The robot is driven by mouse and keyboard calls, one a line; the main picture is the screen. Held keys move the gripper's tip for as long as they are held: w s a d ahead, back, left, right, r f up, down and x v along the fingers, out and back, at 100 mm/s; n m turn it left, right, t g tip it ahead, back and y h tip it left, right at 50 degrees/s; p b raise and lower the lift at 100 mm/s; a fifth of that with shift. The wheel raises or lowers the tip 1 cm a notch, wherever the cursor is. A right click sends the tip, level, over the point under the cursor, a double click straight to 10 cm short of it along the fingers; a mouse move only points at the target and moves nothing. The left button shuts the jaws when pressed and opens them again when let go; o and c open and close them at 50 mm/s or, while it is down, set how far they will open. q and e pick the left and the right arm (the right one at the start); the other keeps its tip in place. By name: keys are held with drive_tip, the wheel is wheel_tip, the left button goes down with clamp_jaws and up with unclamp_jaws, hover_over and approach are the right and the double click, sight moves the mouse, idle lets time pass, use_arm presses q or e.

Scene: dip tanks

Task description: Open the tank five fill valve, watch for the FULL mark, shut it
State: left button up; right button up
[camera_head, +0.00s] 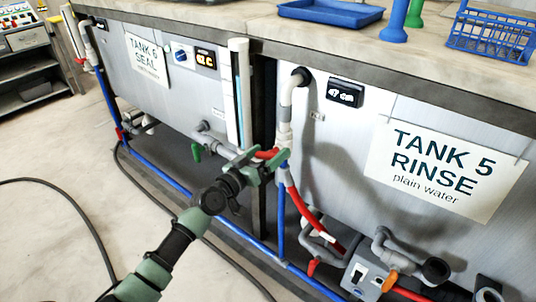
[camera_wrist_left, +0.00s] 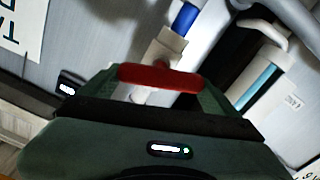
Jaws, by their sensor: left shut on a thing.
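The tank five front (camera_head: 335,140) carries a sign (camera_head: 445,170) reading "TANK 5 RINSE plain water". A white pipe (camera_head: 287,105) comes down its left side to a valve with a red handle (camera_head: 268,154). My left gripper (camera_head: 268,165) is shut on this handle. In the left wrist view the red handle (camera_wrist_left: 158,76) lies between the fingers, roughly crosswise to the pipe. A small display (camera_head: 345,93) on the tank reads "47 cm". A clear tube with bluish content (camera_head: 239,95) stands left of the pipe; I cannot make out a FULL mark. My right gripper is not in view.
Tank six (camera_head: 190,75) stands to the left, with a green-handled valve (camera_head: 196,152) on its pipework. Blue and red pipes (camera_head: 305,212) run low in front of tank five. A black hose (camera_head: 75,205) lies on the otherwise clear floor. A blue tray (camera_head: 330,12) sits on the counter.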

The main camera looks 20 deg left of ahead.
use_arm(q)
drive_tip(key=n, duration=0.4)
drive_tip(key=shift+a+f+n, duration=0.15)
drive_tip(key=shift+a+n, duration=0.05)
drive_tip(key=shift+n, duration=1)
drive_tip(key=shift+w+a+f+n, duration=0.1)
drive_tip(key=shift+f+n, duration=0.05)
drive_tip(key=shift+n, duration=1.65)
drive_tip(key=n, duration=0.2)
drive_tip(key=shift+f+n, duration=0.2)
drive_tip(key=shift+n, duration=0.8)
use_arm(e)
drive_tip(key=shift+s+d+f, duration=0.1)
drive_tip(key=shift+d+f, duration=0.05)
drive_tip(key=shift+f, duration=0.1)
use_arm(q)
drive_tip(key=shift+f, duration=0.1)
